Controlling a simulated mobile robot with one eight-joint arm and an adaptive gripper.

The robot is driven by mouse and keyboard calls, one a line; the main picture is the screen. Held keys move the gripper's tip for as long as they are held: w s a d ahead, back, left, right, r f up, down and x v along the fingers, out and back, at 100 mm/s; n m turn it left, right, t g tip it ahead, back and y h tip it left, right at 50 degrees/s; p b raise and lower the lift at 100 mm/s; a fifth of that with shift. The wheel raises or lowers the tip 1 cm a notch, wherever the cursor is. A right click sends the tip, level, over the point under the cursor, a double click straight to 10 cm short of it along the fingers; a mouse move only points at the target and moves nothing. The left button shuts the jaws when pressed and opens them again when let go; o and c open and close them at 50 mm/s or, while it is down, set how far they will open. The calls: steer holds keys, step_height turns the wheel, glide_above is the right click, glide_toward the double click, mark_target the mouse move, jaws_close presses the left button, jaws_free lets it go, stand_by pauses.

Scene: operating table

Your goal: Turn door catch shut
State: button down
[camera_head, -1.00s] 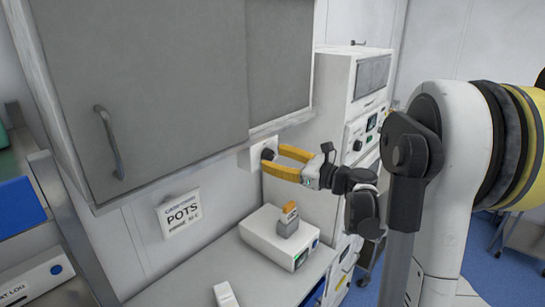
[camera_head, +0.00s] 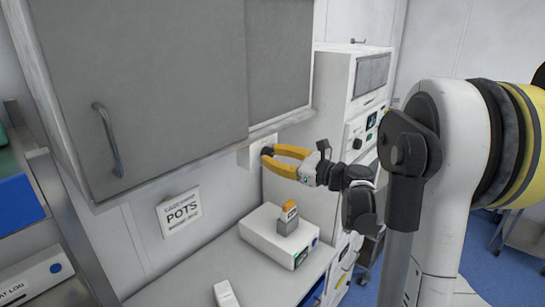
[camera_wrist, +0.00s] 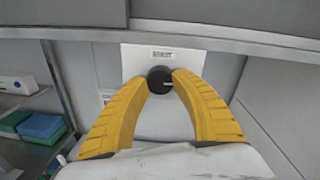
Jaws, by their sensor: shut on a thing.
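The door catch is a round black knob (camera_wrist: 160,80) on a white plate (camera_wrist: 142,62) under a small printed label. In the wrist view my gripper (camera_wrist: 161,84) has its two yellow fingers on either side of the knob, shut on it. A light mark shows on the knob's face, pointing roughly to the right. In the head view my gripper (camera_head: 267,156) reaches the white plate (camera_head: 257,152) below the cabinet's right end. The knob itself is mostly hidden there by the fingertips.
A grey wall cabinet (camera_head: 150,80) hangs just above the plate. Below are a white box device (camera_head: 265,235) with a small orange-topped block (camera_head: 289,212) on it, and a POTS sign (camera_head: 180,211). A tall white unit (camera_head: 345,110) stands close on the right.

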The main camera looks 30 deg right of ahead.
steer(key=n+b, duration=0.1)
steer(key=n, duration=0.2)
steer(key=shift+n+h, duration=0.3)
steer(key=shift+n, duration=0.1)
steer(key=n+b, duration=0.1)
steer(key=n, duration=0.3)
steer(key=n+b, duration=0.1)
steer(key=n, duration=0.3)
steer(key=shift+n+h, duration=0.3)
steer(key=shift+r+n+b, duration=0.1)
steer(key=shift+n+b, duration=0.4)
steer(key=shift+n, duration=1.5)
steer(key=c, duration=1)
jaws_free()
steer(key=v, duration=1.2)
steer(key=shift+r, duration=0.15)
